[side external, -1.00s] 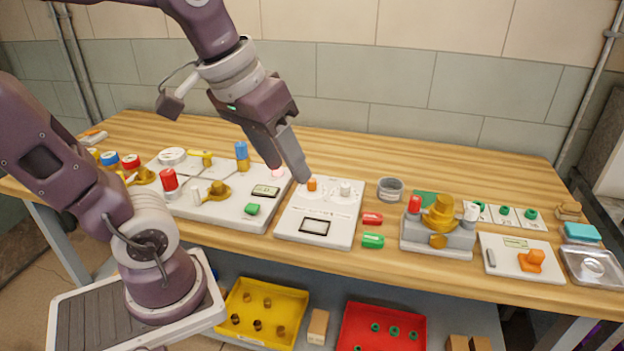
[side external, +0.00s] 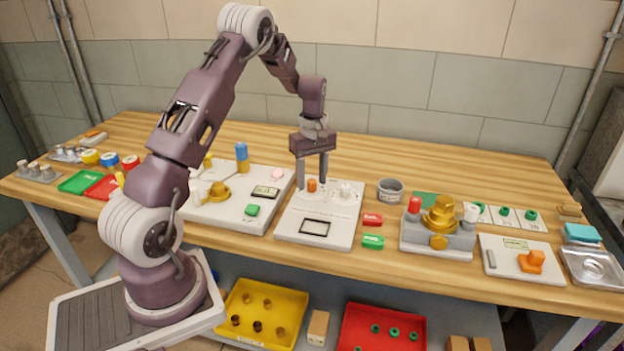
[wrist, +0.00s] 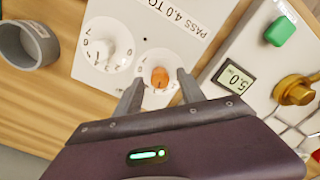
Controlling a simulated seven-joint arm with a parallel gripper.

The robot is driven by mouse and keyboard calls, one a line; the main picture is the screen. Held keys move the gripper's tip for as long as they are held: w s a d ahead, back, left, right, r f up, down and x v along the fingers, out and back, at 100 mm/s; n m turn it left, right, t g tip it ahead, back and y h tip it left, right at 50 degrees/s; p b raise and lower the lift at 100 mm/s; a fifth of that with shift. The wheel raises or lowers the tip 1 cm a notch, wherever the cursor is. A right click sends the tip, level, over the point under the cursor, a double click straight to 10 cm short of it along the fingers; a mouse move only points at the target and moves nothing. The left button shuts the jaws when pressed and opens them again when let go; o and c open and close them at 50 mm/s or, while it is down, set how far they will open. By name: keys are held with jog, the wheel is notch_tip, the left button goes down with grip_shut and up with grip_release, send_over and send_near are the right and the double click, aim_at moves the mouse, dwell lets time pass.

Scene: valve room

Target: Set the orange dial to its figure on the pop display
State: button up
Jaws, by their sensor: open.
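The orange dial (side external: 311,185) is a small orange knob on a white numbered face, on the white panel (side external: 290,236) at mid-bench. It shows in the wrist view (wrist: 160,77) too; its exact setting is too small to read. My gripper (side external: 311,184) points down, open, with one finger on each side of the dial. In the wrist view, the fingertips (wrist: 160,79) flank the knob with gaps visible. A black-framed screen (side external: 314,227) on the same panel shows no readable figure. A display (wrist: 234,78) on the neighbouring panel seems to read 5.0. Which is the pop display I cannot tell.
A white dial (wrist: 98,50) sits close beside the orange one. A grey cup (side external: 390,190) and red (side external: 372,220) and green (side external: 373,242) blocks lie right of the panel. The left panel carries a green button (side external: 252,210) and a brass valve (side external: 219,191).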

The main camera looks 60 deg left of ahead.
jog(key=shift+f, duration=0.35)
grip_shut()
jog(key=shift+m, duration=0.3)
jog(key=m, duration=0.5)
jog(key=shift+r+m, duration=0.1)
jog(key=shift+m, duration=0.2)
jog(key=m, duration=0.5)
jog(key=shift+m, duration=0.4)
grip_release()
jog(key=shift+d, duration=0.1)
